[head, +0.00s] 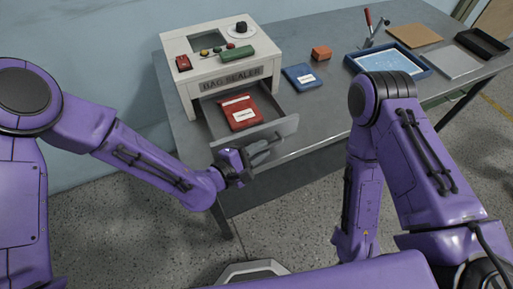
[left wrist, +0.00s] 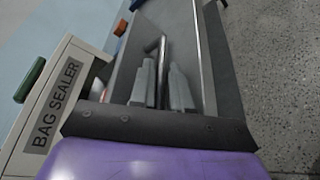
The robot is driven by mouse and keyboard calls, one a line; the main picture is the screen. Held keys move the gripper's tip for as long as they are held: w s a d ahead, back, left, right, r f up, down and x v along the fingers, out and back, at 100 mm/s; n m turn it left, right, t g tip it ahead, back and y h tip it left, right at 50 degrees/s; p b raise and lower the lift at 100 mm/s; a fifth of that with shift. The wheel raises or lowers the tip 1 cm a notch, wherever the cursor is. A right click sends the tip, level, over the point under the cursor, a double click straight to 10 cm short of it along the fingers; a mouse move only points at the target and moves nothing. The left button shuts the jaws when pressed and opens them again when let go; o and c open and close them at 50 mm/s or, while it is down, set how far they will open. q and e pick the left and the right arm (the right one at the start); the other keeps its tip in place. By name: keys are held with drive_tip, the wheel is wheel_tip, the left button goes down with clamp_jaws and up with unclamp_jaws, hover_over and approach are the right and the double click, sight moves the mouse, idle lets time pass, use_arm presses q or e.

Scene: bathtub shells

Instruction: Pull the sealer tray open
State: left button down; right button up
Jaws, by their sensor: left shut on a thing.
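The sealer (head: 215,62) is a pale box marked BAG SEALER at the table's left end. Its grey tray (head: 283,128) is pulled out at the front, with a red packet (head: 240,112) lying inside. My left gripper (head: 262,150) is at the tray's front panel, shut on the handle. In the left wrist view, the left gripper's two fingers (left wrist: 161,82) close around the dark bar handle (left wrist: 162,46) beside the tray front (left wrist: 207,60). My right arm reaches down in front of the table; its gripper is not in view.
The grey table (head: 320,107) also bears a blue packet (head: 302,77), an orange block (head: 321,53), a blue-rimmed tray (head: 423,73) and a dark tray (head: 482,42). Open speckled floor (head: 295,225) lies in front of the table.

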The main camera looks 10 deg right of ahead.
use_arm(q)
drive_tip(key=c, duration=1.2)
unclamp_jaws()
drive_tip(key=shift+o, duration=0.2)
drive_tip(key=shift+a, duration=0.1)
drive_tip(key=b+v, duration=0.1)
drive_tip(key=v, duration=0.9)
drive_tip(key=shift+s+a+r, duration=0.1)
drive_tip(key=shift+s, duration=0.05)
